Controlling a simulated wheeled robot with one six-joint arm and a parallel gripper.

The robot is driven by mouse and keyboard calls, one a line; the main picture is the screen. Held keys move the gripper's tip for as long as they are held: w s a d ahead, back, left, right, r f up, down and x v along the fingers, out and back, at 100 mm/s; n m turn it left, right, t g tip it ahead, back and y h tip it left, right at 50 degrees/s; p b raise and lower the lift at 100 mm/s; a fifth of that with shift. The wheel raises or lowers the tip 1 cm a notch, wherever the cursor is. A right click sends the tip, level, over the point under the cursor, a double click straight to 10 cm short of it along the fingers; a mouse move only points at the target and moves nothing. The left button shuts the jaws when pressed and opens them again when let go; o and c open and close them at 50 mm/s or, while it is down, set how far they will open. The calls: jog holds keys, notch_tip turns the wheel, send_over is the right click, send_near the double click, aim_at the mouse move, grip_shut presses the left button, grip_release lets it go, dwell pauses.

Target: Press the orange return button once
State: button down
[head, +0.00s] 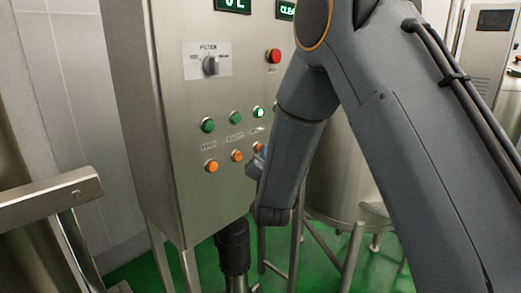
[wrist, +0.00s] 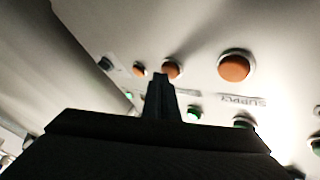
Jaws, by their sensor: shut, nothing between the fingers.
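Three orange buttons sit in a row low on the steel control panel, left (head: 211,166), middle (head: 237,156) and right (head: 258,147). The right one is partly hidden by my arm. In the wrist view a large orange button (wrist: 235,67) is nearest, with a second orange button (wrist: 170,70) and a smaller one (wrist: 139,70) to its left. I cannot read which label says return. My gripper (wrist: 160,80) is shut and empty. Its tip overlaps the second orange button's edge in the wrist view; I cannot tell whether it touches. In the head view my arm hides the tip.
Green buttons (head: 235,118) line the row above, the rightmost lit. A filter knob (head: 210,66) and a red button (head: 274,56) are higher on the panel. A steel tank (head: 340,180) stands behind my arm. A steel rail (head: 45,200) is at left.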

jog(key=shift+w+a, duration=0.15)
jog(key=shift+a, duration=0.05)
dwell(0.3)
jog(key=shift+d, duration=0.1)
jog(key=shift+s+d, duration=0.55)
jog(key=shift+d, duration=0.05)
dwell(0.3)
jog(key=shift+s+d, duration=0.8)
jog(key=shift+d, duration=0.2)
jog(key=shift+s+d, duration=0.75)
jog(key=shift+d, duration=0.2)
